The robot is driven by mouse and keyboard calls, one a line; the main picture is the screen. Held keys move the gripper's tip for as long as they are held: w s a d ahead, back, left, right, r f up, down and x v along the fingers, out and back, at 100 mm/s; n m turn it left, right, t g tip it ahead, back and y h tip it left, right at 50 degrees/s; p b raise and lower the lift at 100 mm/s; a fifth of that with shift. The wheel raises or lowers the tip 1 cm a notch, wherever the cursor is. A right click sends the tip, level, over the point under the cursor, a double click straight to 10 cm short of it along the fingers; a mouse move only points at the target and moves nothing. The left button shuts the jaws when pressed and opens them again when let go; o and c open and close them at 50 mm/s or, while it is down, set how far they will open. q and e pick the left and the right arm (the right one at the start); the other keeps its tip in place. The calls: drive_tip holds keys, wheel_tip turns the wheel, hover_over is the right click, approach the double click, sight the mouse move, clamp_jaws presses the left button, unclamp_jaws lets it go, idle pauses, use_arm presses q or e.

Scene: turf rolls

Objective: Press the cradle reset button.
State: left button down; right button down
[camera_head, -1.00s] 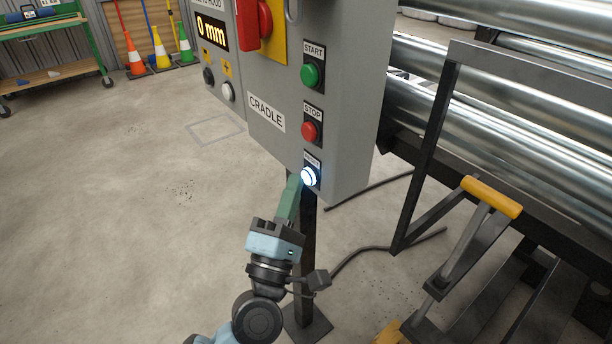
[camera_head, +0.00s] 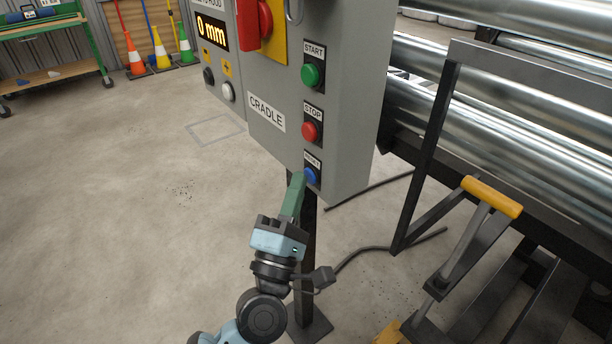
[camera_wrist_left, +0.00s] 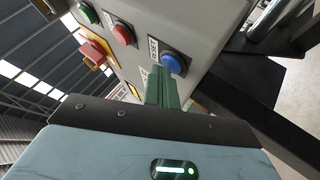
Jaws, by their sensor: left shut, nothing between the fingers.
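The blue reset button (camera_head: 311,176) is at the bottom of the grey cradle control box (camera_head: 348,110), under the red stop button (camera_head: 309,131) and the green start button (camera_head: 310,75). It is not lit. My left gripper (camera_head: 299,178) has its green fingers shut and empty, with the tips just left of the reset button. In the left wrist view the fingers (camera_wrist_left: 161,75) point up toward the box, and the blue button (camera_wrist_left: 173,64) shows beside their tips. I cannot tell whether they touch it. My right gripper is not in view.
A black post (camera_head: 306,240) holds up the box. A dark metal frame with a yellow handle (camera_head: 491,197) and large steel rollers (camera_head: 480,120) stand to the right. A black cable (camera_head: 370,250) lies on the floor.

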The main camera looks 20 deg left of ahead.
use_arm(q)
drive_tip(key=shift+s, duration=0.1)
drive_tip(key=shift+s+a, duration=0.5)
drive_tip(key=shift+s, duration=0.05)
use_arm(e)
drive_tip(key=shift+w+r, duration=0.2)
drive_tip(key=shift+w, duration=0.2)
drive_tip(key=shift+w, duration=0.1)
use_arm(q)
drive_tip(key=s+a, duration=0.1)
drive_tip(key=s, duration=0.1)
drive_tip(key=s+a+p, duration=0.1)
drive_tip(key=s+a, duration=0.1)
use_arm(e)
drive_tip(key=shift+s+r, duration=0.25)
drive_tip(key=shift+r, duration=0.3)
